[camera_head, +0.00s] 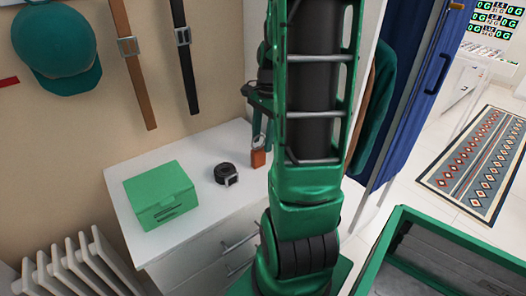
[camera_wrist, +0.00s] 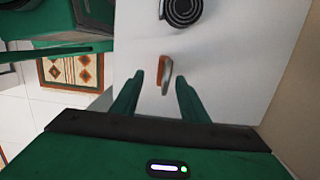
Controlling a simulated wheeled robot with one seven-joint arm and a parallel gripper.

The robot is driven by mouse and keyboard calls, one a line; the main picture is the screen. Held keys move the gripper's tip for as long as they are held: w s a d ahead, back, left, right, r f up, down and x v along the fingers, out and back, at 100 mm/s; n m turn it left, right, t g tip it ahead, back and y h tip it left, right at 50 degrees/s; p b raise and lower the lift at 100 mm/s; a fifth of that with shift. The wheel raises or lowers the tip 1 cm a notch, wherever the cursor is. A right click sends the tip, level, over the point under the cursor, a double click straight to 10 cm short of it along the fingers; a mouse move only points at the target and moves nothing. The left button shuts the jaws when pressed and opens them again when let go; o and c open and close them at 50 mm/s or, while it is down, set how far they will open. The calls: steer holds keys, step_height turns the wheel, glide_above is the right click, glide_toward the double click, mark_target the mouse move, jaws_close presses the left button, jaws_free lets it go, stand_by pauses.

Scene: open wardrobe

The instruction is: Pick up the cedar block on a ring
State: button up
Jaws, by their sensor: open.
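The cedar block (camera_head: 258,159) is a small orange-brown block with a metal ring at its top. It is on the white dresser top (camera_head: 205,215), close to the right end. In the wrist view the cedar block (camera_wrist: 164,75) shows between the two green fingers, with a gap on each side. My gripper (camera_wrist: 160,80) is open and empty, pointing down over the dresser top. In the head view my gripper (camera_head: 262,128) is just above the block, partly hidden behind my arm.
A coiled black belt (camera_head: 226,174) lies left of the block; it also shows in the wrist view (camera_wrist: 182,10). A green box (camera_head: 160,195) stands farther left. Belts (camera_head: 132,62) and a green cap (camera_head: 55,45) hang on the wall. A blue garment (camera_head: 415,90) hangs right.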

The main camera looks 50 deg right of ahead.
mark_target(260, 148)
steer(key=shift+w+a+f, duration=0.1)
steer(key=shift+a+f, duration=0.05)
steer(key=shift+f, duration=1)
steer(key=shift+w+a+f, duration=0.1)
steer(key=shift+f, duration=1)
steer(key=shift+w+a+f, duration=0.1)
steer(key=shift+a+f, duration=0.05)
steer(key=shift+f, duration=1)
jaws_close()
